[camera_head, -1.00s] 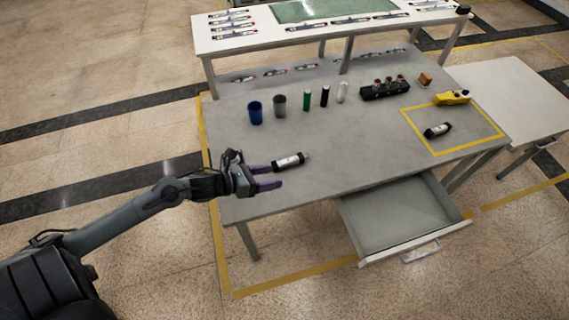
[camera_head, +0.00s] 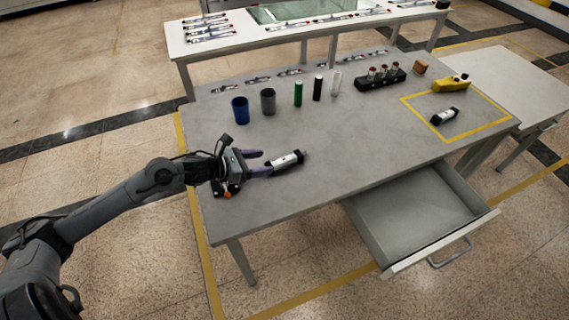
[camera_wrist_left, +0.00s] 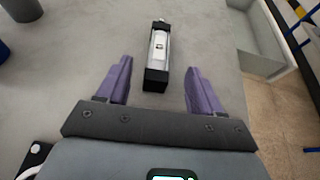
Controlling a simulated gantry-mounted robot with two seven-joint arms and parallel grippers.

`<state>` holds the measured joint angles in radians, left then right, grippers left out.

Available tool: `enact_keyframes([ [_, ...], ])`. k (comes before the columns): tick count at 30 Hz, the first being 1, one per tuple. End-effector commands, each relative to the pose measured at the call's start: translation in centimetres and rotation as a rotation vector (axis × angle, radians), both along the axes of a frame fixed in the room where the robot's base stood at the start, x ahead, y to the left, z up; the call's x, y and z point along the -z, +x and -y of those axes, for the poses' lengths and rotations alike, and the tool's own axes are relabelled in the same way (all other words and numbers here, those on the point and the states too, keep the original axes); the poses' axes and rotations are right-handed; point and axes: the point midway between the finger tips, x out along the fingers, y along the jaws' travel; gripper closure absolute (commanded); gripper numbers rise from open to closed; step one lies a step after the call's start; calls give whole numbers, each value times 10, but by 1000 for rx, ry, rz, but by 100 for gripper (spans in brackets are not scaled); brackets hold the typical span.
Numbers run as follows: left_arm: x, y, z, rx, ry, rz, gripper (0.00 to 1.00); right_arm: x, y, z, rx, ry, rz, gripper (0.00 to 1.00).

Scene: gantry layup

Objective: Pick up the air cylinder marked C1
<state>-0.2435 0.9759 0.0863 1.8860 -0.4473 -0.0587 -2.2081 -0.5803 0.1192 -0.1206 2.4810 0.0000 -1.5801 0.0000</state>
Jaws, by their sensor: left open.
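A small air cylinder (camera_head: 286,160), white with black ends, lies on the grey table near its left side. It also shows in the wrist view (camera_wrist_left: 158,48), with a small mark that I cannot read. My left gripper (camera_head: 262,163) is open, its purple fingers pointing at this cylinder. In the wrist view, the cylinder's near black end lies between the open fingertips (camera_wrist_left: 158,72), with a gap on both sides. A second black-and-white cylinder (camera_head: 445,116) lies inside the yellow taped square at the right; its mark is unreadable. My right gripper is not in view.
A blue cup (camera_head: 240,110), a grey cup (camera_head: 268,101) and green, black and white upright cylinders stand behind. A black block with red-topped parts (camera_head: 381,78) and a yellow tool (camera_head: 451,83) are farther right. An open drawer (camera_head: 425,219) juts from the front.

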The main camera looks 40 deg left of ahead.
Motion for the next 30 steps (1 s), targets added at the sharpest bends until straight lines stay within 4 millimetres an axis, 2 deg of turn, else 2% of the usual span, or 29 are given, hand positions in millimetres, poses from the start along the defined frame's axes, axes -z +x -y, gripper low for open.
enact_keyframes([
  [6, 8, 18, 8, -2, -3, 2, 34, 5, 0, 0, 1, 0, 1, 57],
  [16, 13, 29, 13, -1, -3, 1, 34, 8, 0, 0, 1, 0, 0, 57],
  [25, 26, 58, 25, -2, -4, 1, 34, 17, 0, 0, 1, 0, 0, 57],
  [30, 30, 67, 29, -1, -2, 0, 34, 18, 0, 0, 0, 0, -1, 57],
])
